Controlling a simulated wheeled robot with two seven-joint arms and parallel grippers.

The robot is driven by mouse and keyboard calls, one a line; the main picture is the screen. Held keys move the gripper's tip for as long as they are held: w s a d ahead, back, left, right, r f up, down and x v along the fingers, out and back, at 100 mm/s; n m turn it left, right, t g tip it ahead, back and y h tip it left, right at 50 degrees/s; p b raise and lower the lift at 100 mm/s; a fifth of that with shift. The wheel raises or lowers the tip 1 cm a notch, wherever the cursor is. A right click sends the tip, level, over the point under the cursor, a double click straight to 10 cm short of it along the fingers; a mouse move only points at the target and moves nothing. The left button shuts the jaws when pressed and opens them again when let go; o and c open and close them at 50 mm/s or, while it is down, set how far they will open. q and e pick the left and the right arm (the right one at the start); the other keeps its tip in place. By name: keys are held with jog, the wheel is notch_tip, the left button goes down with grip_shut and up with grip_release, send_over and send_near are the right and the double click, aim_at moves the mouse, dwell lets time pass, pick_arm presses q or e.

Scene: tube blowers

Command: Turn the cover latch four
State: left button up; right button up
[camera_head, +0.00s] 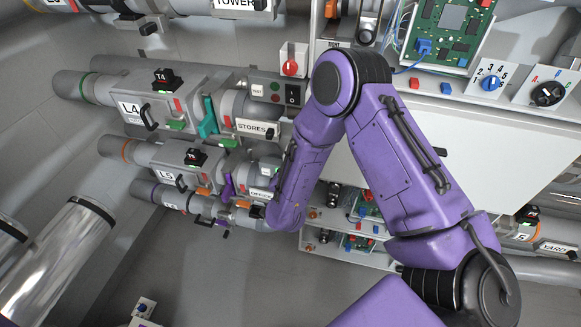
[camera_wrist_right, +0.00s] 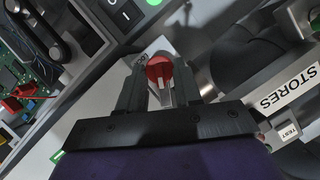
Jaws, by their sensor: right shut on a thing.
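My right gripper (camera_wrist_right: 160,85) is in the right wrist view, with its two grey fingers on either side of a red knob (camera_wrist_right: 160,70). The gripper is shut on this knob. No part there is clearly marked as cover latch four. A T4 label (camera_head: 161,77) sits on the upper-left housing beside the L4 label (camera_head: 130,109). My left gripper is not in view.
The STORES label (camera_wrist_right: 286,88) and a TEST button (camera_wrist_right: 287,134) lie right of the gripper. A black switch (camera_wrist_right: 113,14) is above it. In the head view, a red knob on a white plate (camera_head: 290,67) and a circuit board (camera_head: 452,22) are at the top. Pipes crowd the left.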

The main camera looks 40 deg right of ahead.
jog(key=shift+w+a+r+n+g+h+p, duration=0.1)
jog(key=shift+n+g+h+p, duration=0.25)
jog(key=shift+n+g+p, duration=0.45)
jog(key=shift+w+a+n+g+h+p, duration=0.1)
jog(key=shift+n+g+h+p, duration=0.3)
jog(key=shift+n, duration=0.8)
jog(key=o, duration=1)
jog(key=shift+o, duration=0.2)
jog(key=shift+a, duration=0.1)
